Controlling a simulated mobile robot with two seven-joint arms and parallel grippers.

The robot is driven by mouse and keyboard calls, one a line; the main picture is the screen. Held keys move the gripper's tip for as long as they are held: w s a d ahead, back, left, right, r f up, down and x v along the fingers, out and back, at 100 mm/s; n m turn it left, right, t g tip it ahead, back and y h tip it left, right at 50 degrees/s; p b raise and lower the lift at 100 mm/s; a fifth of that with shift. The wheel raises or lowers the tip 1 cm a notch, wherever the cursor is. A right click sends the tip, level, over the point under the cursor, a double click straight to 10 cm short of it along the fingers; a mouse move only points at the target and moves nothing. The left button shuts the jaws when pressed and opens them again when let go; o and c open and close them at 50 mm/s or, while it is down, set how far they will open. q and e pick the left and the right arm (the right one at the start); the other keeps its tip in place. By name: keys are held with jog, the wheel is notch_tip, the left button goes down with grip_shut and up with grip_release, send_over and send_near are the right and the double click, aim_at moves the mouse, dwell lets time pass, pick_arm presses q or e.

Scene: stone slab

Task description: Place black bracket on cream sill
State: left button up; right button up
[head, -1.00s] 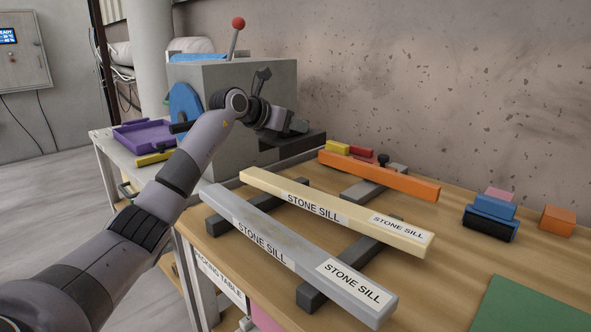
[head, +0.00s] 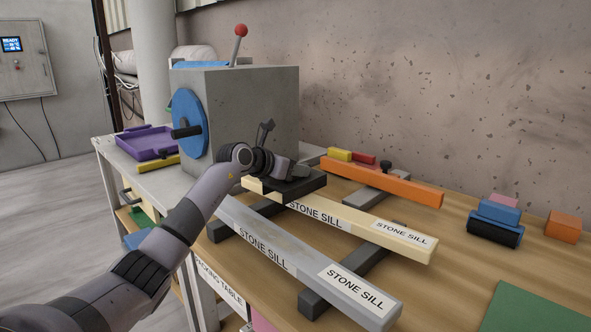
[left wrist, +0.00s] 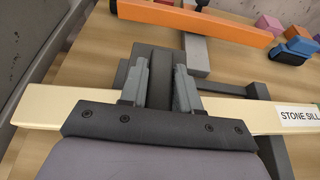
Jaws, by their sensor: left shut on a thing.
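The black bracket (head: 308,188) is a dark, flat block in the head view, over the left part of the cream sill (head: 348,228). My left gripper (head: 296,173) is shut on it from above. In the left wrist view the bracket (left wrist: 158,62) shows as dark grey between the two fingers, crossing the cream sill (left wrist: 40,107). The sill's left end shows past it. I cannot tell whether the bracket touches the sill. My right gripper is not in view.
A grey stone sill (head: 290,255) lies in front, parallel to the cream one, both on dark supports (head: 345,277). An orange bar (head: 385,183) lies behind. A grey machine with a blue wheel (head: 189,124) stands at left. Blue blocks (head: 494,213) and a green mat (head: 525,312) are at right.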

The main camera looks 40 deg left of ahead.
pick_arm(q)
jog(key=shift+f, duration=0.2)
jog(key=o, duration=1.1)
jog(key=shift+c, duration=0.2)
jog(key=shift+r, duration=0.2)
jog(key=b+v, duration=0.1)
jog(key=v, duration=1.1)
jog(key=shift+f, duration=0.1)
